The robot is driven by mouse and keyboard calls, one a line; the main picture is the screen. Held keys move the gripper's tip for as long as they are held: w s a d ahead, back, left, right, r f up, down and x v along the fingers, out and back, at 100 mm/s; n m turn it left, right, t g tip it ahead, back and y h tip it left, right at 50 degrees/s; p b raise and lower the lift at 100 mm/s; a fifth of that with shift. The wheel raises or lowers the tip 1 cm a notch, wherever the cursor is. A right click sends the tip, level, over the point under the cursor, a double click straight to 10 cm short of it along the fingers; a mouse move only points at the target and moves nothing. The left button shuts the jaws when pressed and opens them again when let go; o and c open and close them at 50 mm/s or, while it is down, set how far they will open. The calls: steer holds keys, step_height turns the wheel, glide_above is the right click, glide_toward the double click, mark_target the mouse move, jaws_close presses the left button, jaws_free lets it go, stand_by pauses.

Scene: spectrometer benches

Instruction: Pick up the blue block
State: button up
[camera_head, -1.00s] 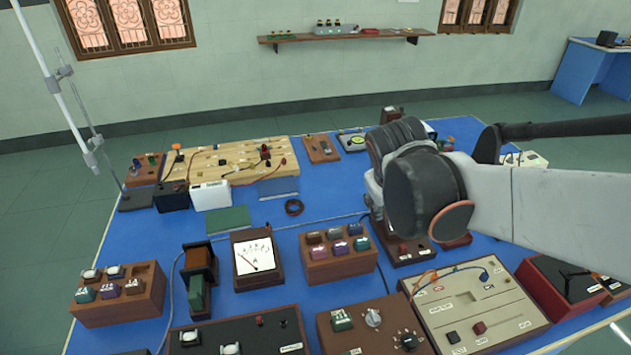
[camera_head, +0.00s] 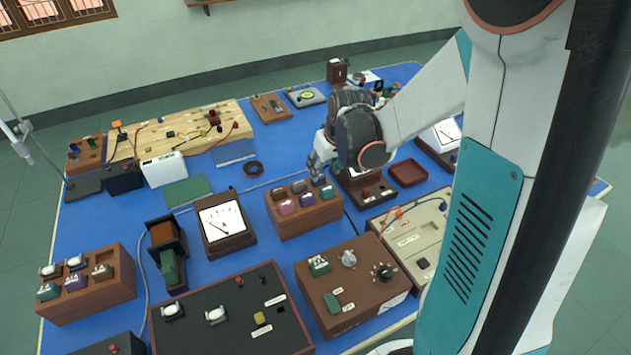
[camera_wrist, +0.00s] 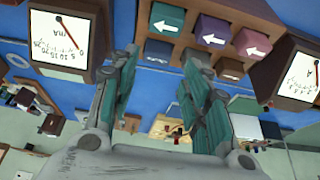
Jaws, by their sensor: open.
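A slate-blue block (camera_wrist: 158,50) sits in the back row of a wooden block holder (camera_wrist: 185,41). In the wrist view it lies between my two fingertips, with the fingers apart. My gripper (camera_wrist: 160,54) is open and empty, pointing at this back row. In the head view my gripper (camera_head: 320,172) is over the back right corner of the holder (camera_head: 305,225). The blue block is mostly hidden there by my gripper. Its neighbours are a grey block (camera_wrist: 194,61), a brown block (camera_wrist: 230,71), a teal block (camera_wrist: 167,19), a purple block (camera_wrist: 213,31) and a pink block (camera_wrist: 256,43).
A meter (camera_head: 225,222) stands left of the holder and another meter box (camera_head: 363,188) stands close on its right. A brown control box (camera_head: 350,284) is in front. A second block holder (camera_head: 88,290) is at far left. Bare blue tabletop (camera_head: 275,158) lies behind the holder.

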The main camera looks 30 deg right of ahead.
mark_target(320, 178)
steer(key=shift+b+x, duration=1.35)
steer(key=shift+x, duration=2.15)
steer(key=shift+w+d+r, duration=0.15)
steer(key=shift+w, duration=0.05)
steer(key=c, duration=0.8)
